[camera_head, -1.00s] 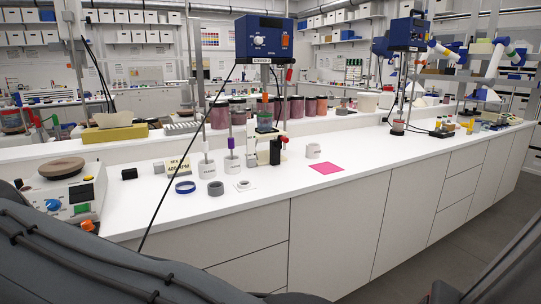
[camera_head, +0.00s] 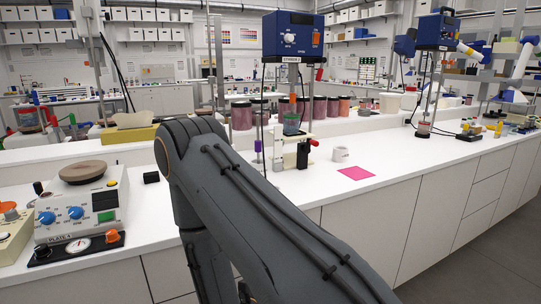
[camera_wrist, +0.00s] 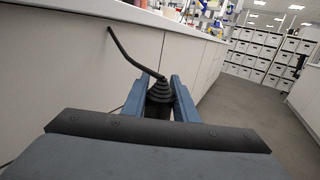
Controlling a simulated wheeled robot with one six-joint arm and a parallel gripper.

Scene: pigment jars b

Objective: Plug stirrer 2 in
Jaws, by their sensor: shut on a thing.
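My gripper (camera_wrist: 158,97) shows in the wrist view with its two blue fingers shut on a black plug (camera_wrist: 160,90) with a ribbed, tapered collar. A black cable (camera_wrist: 131,56) runs from the plug up and left to the white bench front. In the head view my arm crosses the foreground and my gripper is out of sight. A blue stirrer (camera_head: 292,37) stands on a rod above the bench; its label is too small to read surely. A second blue stirrer (camera_head: 436,32) stands farther right. I cannot make out a socket.
The white bench (camera_head: 410,165) has free room at the right of a pink sheet (camera_head: 356,173). A hot plate (camera_head: 85,205) stands at the left. The grey floor (camera_wrist: 245,100) is clear in the wrist view.

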